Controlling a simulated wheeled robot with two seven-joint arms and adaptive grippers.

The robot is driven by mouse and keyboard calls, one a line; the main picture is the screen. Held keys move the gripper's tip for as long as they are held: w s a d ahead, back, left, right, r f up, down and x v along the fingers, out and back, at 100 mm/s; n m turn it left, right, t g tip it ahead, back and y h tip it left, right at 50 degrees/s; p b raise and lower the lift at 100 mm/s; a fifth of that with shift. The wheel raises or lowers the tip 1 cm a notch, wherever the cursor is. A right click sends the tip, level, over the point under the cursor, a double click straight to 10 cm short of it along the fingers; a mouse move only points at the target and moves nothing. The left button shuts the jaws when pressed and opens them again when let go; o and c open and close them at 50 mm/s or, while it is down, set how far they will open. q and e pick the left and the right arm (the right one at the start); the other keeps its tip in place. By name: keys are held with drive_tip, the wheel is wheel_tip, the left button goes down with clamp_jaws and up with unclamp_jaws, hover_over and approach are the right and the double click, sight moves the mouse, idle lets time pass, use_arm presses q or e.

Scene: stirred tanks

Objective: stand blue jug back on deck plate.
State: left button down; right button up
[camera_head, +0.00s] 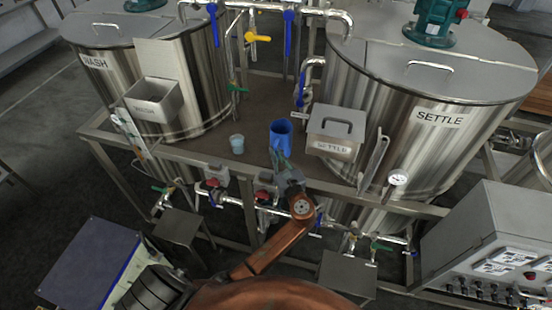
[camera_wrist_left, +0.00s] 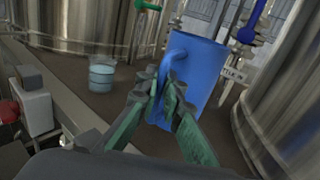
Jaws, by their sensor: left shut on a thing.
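The blue jug (camera_head: 281,134) is upright in the head view, over the brown deck plate (camera_head: 258,110) between the two tanks. My left gripper (camera_head: 282,160) reaches it from the front. In the left wrist view the jug (camera_wrist_left: 197,75) looks slightly tilted, and its handle faces my left gripper (camera_wrist_left: 166,98). The green fingers are shut on the handle of the jug. I cannot tell whether the jug's base touches the deck plate (camera_wrist_left: 82,112). My right gripper is not in view.
A small light-blue cup (camera_head: 237,144) stands on the deck to the left. The WASH tank (camera_head: 195,85) and SETTLE tank (camera_head: 400,105) flank the deck. Pipes with blue-handled valves (camera_head: 288,30) rise behind.

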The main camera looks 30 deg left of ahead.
use_arm(q)
drive_tip(key=shift+f, duration=1.55)
drive_tip(key=c, duration=2.1)
unclamp_jaws()
drive_tip(key=b+v, duration=0.1)
drive_tip(key=v, duration=1.1)
drive_tip(key=shift+s+r, duration=0.1)
drive_tip(key=shift+r, duration=0.1)
drive_tip(key=shift+a, duration=0.1)
